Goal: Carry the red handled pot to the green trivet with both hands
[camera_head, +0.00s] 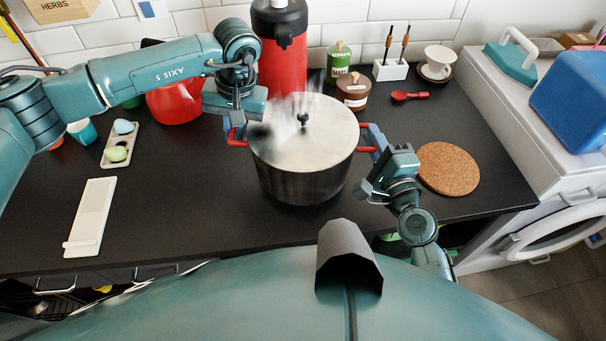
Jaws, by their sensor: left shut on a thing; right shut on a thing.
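A steel pot (305,180) with two red handles and a pale lid (318,140) with a black knob is in the middle of the head view. My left gripper (236,132) is shut on its left handle, and my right gripper (372,143) is shut on its right handle. The pot looks upright; I cannot tell whether its base touches the counter. A round brown cork mat (448,168) lies flat to the right of the pot, beyond my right gripper.
The dark counter (180,215) is clear in front of the pot. A red flask (284,60) and a red kettle (175,102) stand behind it. A brown jar (353,92) and red spoon (409,96) lie behind right. A white rest (90,217) lies at left.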

